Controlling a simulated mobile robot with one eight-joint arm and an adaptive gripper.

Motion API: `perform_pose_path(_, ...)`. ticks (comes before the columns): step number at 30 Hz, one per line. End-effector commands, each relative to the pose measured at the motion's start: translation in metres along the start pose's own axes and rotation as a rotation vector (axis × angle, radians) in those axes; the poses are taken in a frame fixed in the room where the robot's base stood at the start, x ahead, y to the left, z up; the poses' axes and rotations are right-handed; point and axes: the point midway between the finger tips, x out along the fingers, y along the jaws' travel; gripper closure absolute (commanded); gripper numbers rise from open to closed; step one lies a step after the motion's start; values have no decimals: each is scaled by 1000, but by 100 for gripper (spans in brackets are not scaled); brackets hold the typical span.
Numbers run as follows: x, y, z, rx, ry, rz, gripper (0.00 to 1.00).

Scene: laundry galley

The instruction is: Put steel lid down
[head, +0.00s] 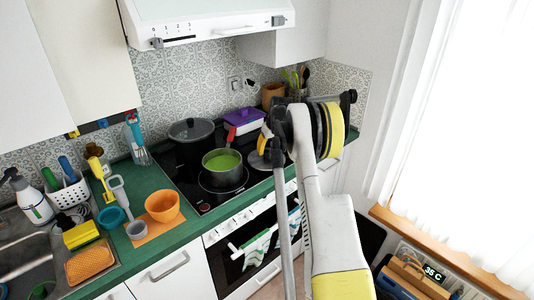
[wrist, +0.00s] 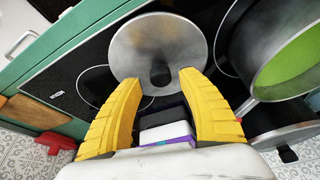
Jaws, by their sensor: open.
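The steel lid (wrist: 138,45) is a round grey disc with a dark knob (wrist: 160,75). It appears to lie flat on the black hob, knob up. In the head view the lid (head: 257,161) is mostly hidden by my gripper and arm. My gripper (wrist: 160,82) is open, its two yellow fingers spread on either side of the knob with visible gaps. Nothing is held. In the head view one yellow finger of my gripper (head: 264,143) shows just above the lid.
A pot of green food (head: 222,162) stands left of the lid; its rim (wrist: 240,50) is close on the right in the wrist view. A lidded dark pot (head: 191,130) and a purple-topped box (head: 243,119) are behind. An orange bowl (head: 162,206) sits on the counter.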

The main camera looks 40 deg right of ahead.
Motion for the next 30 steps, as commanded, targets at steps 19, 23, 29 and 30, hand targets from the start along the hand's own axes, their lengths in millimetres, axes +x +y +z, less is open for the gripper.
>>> perform_pose_path(19,-129,-50,-2,-25,15,-4,53)
perform_pose_path(23,-191,-120,12,-58,42,-8,53)
perform_pose_path(29,-278,-221,73,-107,92,-24,53)
perform_pose_path(30,-292,-238,90,-118,103,-29,53)
